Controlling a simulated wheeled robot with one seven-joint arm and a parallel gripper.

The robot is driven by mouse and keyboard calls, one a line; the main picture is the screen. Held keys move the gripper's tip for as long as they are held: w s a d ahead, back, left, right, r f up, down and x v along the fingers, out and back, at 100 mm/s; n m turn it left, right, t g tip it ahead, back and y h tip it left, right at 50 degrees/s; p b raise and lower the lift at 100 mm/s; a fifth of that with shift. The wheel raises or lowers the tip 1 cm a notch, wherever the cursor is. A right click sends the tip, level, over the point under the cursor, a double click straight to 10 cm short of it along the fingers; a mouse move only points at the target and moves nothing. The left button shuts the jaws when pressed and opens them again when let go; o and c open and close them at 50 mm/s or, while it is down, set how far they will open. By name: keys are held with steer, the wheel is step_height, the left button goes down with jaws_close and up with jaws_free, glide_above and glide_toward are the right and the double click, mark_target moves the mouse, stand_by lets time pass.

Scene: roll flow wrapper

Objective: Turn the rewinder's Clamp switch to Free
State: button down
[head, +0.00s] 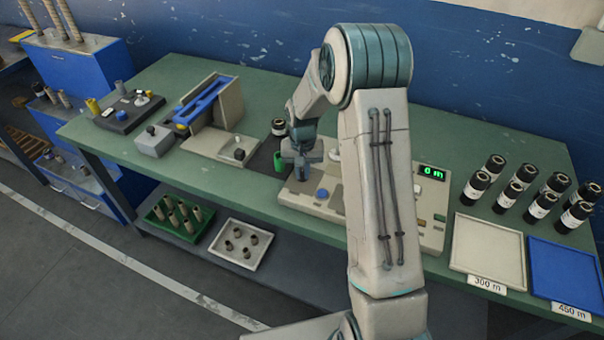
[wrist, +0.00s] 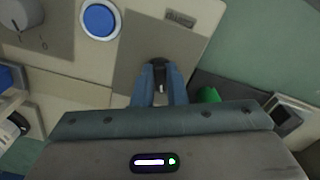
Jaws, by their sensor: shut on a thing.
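The rewinder (head: 310,205) is a cream machine on the green bench, with a green "0 m" display (head: 432,172) on its right side. My gripper (head: 301,174) points down over the left part of its panel. In the wrist view my gripper (wrist: 160,88) is shut on a small black switch knob (wrist: 159,68), taken to be the Clamp switch. A small label plate (wrist: 180,18) lies beyond the knob, too blurred to read. The knob's pointing direction cannot be made out. The fingers hide the switch in the head view.
A blue button (wrist: 100,20) and a grey dial (wrist: 20,12) are beside the knob. A green cylinder (head: 280,160) stands close left of my gripper. Several black rolls (head: 508,195) stand at right, behind a white tray (head: 486,256) and a blue tray (head: 566,268).

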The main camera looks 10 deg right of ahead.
mark_target(303, 174)
steer(key=shift+n, duration=0.5)
steer(key=c, duration=1.5)
jaws_free()
steer(key=shift+o, duration=0.2)
step_height(303, 174, up, 14)
steer(key=b, duration=0.1)
steer(key=shift+b, duration=0.3)
